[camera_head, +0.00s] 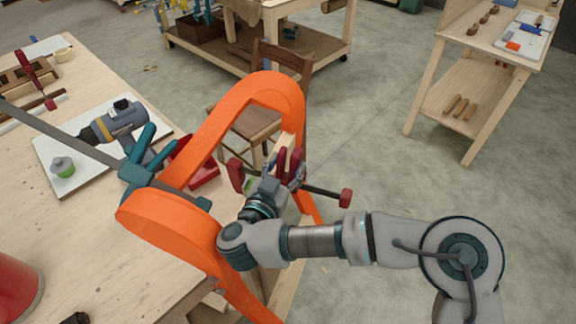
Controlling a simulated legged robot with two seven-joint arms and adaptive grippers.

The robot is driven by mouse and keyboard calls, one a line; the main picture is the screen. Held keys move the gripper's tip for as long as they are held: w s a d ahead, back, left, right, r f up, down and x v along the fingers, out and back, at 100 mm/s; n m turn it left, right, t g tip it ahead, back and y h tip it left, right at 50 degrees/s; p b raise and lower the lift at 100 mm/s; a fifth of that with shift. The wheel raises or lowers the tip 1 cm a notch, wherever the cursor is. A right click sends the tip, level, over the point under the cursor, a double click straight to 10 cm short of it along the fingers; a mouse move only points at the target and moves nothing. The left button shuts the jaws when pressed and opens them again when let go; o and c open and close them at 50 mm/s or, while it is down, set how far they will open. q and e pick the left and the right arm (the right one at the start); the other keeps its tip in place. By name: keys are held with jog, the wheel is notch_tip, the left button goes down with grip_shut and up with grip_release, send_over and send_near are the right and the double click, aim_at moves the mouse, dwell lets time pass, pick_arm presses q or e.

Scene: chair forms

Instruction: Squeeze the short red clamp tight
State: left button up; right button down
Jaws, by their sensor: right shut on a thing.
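The short red clamp (237,174) sits at the right part of the orange looped form (208,128), with its screw and red handle (345,198) pointing right. My right gripper (284,178) comes in from the right and is shut on the red clamp near its middle, hiding part of it. A pale wood piece (285,146) shows beside the form at the clamp. A long bar clamp with teal jaws (136,172) lies across the form's left side. My left gripper is not in view.
The workbench (110,262) holds a drill (114,121) on a white board, a red tray (195,165) and a red cylinder (16,287). A wooden chair (250,122) stands behind the form. A shelf unit (462,87) stands at right. Open floor lies between.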

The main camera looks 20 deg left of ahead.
jog(key=shift+s+a+f, duration=0.1)
jog(key=shift+f, duration=0.15)
jog(key=c, duration=0.5)
grip_release()
jog(key=shift+a+r, duration=0.1)
jog(key=shift+r, duration=0.15)
